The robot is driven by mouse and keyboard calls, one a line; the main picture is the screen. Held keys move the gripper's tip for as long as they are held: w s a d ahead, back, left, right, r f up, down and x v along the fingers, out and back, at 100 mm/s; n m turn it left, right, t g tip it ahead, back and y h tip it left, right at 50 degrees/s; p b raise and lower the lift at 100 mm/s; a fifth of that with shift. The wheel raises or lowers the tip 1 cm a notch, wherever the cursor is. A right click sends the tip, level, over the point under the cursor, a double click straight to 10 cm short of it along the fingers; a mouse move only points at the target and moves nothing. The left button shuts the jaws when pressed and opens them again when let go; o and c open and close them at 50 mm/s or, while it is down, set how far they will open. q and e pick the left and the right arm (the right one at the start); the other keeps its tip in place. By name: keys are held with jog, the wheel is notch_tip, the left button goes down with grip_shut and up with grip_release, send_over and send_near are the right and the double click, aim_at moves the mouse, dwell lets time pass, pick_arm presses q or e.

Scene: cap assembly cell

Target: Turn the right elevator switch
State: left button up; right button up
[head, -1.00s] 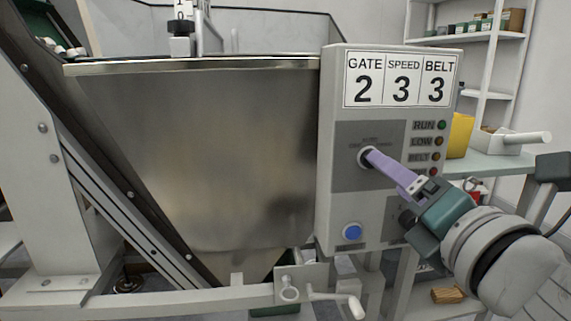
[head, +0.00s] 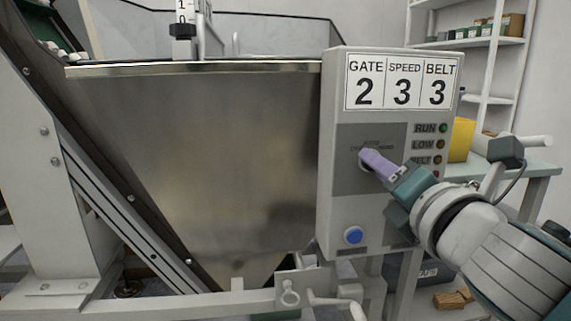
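The grey control box (head: 346,206) hangs at the right end of the metal hopper, with a card reading GATE 2, SPEED 3, BELT 3. The switch sits on a darker panel (head: 351,134) of the box, and its knob is mostly hidden behind my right gripper. My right gripper (head: 366,158) has purple fingers and reaches in from the lower right, with its tips at the switch. I see the fingers nearly end-on, so I cannot tell whether they are closed on the knob. My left gripper is not in view.
A blue button (head: 354,235) is low on the box. Indicator lamps (head: 443,143) labelled RUN, LOW and BELT line its right side; my arm partly covers the lowest label. The hopper (head: 210,150) fills the left. A crank handle (head: 340,304) sticks out below the box.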

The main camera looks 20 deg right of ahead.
grip_shut()
jog(key=shift+m, duration=0.3)
jog(key=m+p, duration=0.5)
jog(key=m, duration=1.2)
jog(key=shift+r+p, duration=0.1)
jog(key=shift+p, duration=0.2)
jog(key=shift+m, duration=0.4)
jog(key=o, duration=0.6)
grip_release()
